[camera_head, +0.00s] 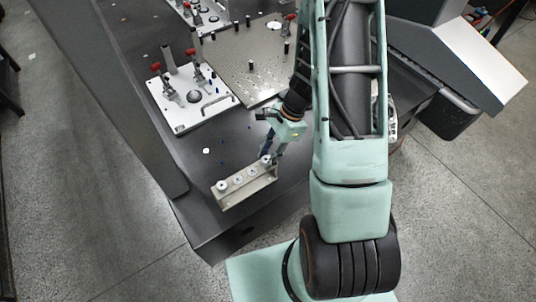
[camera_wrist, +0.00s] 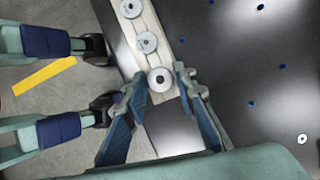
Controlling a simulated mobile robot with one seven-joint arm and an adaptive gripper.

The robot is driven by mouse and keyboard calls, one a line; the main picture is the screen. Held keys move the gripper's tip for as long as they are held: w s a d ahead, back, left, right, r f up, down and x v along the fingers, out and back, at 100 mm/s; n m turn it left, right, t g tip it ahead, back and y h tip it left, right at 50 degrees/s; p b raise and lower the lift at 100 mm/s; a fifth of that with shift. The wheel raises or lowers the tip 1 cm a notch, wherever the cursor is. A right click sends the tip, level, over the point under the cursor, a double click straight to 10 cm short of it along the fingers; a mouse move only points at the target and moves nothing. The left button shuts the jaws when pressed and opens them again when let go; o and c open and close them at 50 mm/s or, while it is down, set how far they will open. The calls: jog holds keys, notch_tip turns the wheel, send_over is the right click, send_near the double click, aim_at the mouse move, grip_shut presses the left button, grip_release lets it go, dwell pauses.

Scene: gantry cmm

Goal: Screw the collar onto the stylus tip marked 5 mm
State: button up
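A pale rack (camera_head: 247,197) stands near the front edge of the dark table, with a row of round, light-topped pieces with dark centres. In the wrist view, three round pieces show: the end piece (camera_wrist: 160,80), the middle one (camera_wrist: 146,43) and one at the top edge (camera_wrist: 131,8). My gripper (camera_head: 267,156) is low over the right end of the rack. In the wrist view my gripper (camera_wrist: 162,73) has its fingertips apart on either side of the end piece; small gaps seem to show. No 5 mm marking is readable, and I cannot tell which piece is the collar or stylus tip.
A white fixture plate (camera_head: 193,108) with red-tipped clamps stands behind the rack. A grey perforated plate (camera_head: 240,65) with dark pegs lies farther back. A small pale ring (camera_wrist: 302,139) and blue spots lie on the tabletop. Bare table (camera_head: 200,170) is left of the rack.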

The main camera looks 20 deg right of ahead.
grip_shut()
jog(key=shift+f+m+b, duration=0.1)
jog(key=shift+m+b, duration=0.25)
jog(key=shift+m, duration=0.05)
jog(key=shift+m+t, duration=0.4)
jog(key=shift+m+t+b, duration=0.3)
jog(key=shift+m+b, duration=0.35)
jog(key=shift+m, duration=0.15)
jog(key=shift+w, duration=0.1)
jog(key=o, duration=0.6)
grip_release()
jog(key=shift+c, duration=0.2)
